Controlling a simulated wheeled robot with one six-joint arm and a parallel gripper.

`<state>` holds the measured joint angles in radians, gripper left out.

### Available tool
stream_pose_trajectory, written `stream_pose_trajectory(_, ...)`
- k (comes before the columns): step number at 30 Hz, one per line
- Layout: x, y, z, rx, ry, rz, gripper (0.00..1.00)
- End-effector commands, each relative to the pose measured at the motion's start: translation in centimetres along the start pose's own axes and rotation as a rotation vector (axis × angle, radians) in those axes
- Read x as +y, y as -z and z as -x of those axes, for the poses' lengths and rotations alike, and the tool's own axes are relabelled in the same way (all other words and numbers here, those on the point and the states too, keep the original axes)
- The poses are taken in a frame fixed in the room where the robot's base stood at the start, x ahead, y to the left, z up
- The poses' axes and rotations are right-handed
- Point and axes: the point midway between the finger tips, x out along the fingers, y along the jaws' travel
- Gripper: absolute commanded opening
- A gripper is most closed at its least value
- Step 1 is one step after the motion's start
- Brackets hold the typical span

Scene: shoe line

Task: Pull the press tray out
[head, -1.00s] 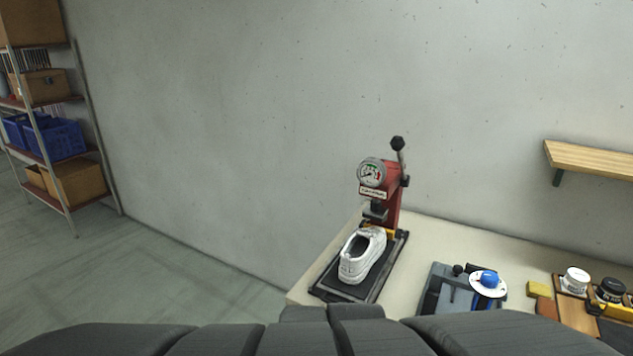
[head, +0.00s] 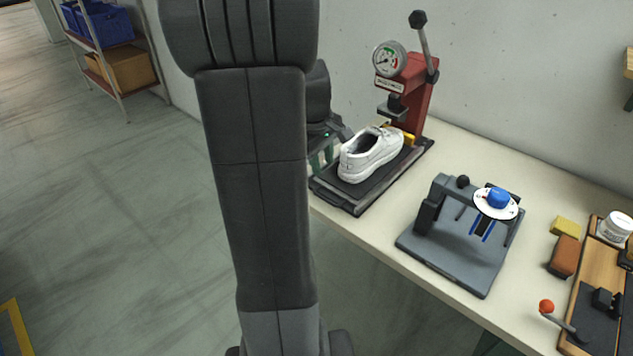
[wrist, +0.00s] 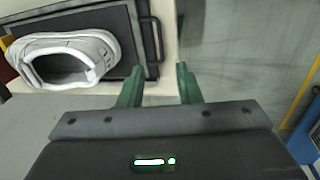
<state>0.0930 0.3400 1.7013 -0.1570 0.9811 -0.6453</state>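The press tray (head: 345,198) is a dark flat plate at the base of the red press (head: 415,95), with a white shoe (head: 368,155) on it. In the wrist view the tray (wrist: 118,22) is at upper left, with the shoe (wrist: 98,42) lying across it. A black bar handle (wrist: 160,38) is on the tray's near edge. My gripper (wrist: 160,70) is open and empty. Its green fingers point towards the handle, which appears between and just beyond the fingertips, with no visible contact. In the head view my arm partly hides my gripper (head: 325,155), left of the tray.
Yellow and brown blocks (head: 565,255) and a wooden board (head: 592,290) lie farther right. The floor (head: 130,220) left of the bench is clear. A shelf (head: 110,60) stands far left.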

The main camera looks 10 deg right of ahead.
Motion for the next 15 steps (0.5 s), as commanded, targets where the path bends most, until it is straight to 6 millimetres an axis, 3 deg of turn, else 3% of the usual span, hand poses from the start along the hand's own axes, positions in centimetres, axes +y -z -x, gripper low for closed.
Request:
stream_pose_trajectory(5,0.3,0.1,-1.1,-0.007,0.001,0.018,0.31)
stream_pose_trajectory(15,0.2,0.1,-7.7,-0.008,0.003,0.017,0.31)
